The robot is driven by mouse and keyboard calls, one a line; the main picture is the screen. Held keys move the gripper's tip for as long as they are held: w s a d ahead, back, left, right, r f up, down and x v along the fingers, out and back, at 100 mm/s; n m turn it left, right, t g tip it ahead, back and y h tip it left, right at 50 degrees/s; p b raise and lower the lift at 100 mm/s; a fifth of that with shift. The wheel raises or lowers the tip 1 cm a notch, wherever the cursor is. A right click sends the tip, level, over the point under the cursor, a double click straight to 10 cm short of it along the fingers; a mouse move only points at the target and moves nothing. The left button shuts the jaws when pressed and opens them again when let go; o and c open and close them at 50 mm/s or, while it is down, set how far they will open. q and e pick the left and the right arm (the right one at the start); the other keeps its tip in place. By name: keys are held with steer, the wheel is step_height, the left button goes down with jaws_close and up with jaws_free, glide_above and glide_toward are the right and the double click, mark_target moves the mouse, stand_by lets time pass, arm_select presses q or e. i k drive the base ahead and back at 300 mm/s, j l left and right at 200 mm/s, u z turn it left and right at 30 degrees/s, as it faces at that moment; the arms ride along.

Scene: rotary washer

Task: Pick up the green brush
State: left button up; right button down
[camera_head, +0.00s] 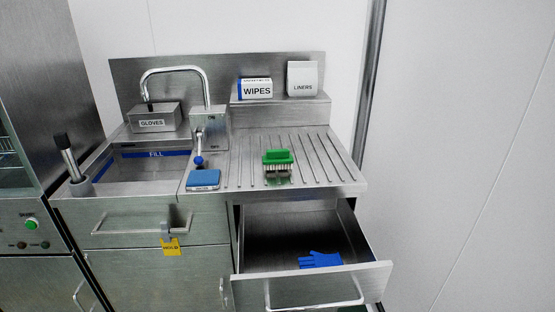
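The green brush (278,160) has a green top and pale bristles below. It rests upright, bristles down, on the ridged steel drainboard (315,152) to the right of the sink. Nothing is touching it from above. Neither of my grippers shows in the head view, so I cannot see whether they are open or shut.
An open drawer (310,281) with a blue glove (320,260) juts out below the drainboard. A blue-topped block (203,179) stands left of the brush, and the sink basin (150,170) and faucet (172,70) are farther left. Wipes (256,89) and liners (302,79) stand behind.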

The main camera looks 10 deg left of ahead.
mark_target(282, 157)
steer(key=i+j+z, duration=0.15)
steer(key=j+z, duration=0.3)
steer(key=j, duration=0.2)
steer(key=j+z, duration=0.5)
steer(key=j, duration=0.2)
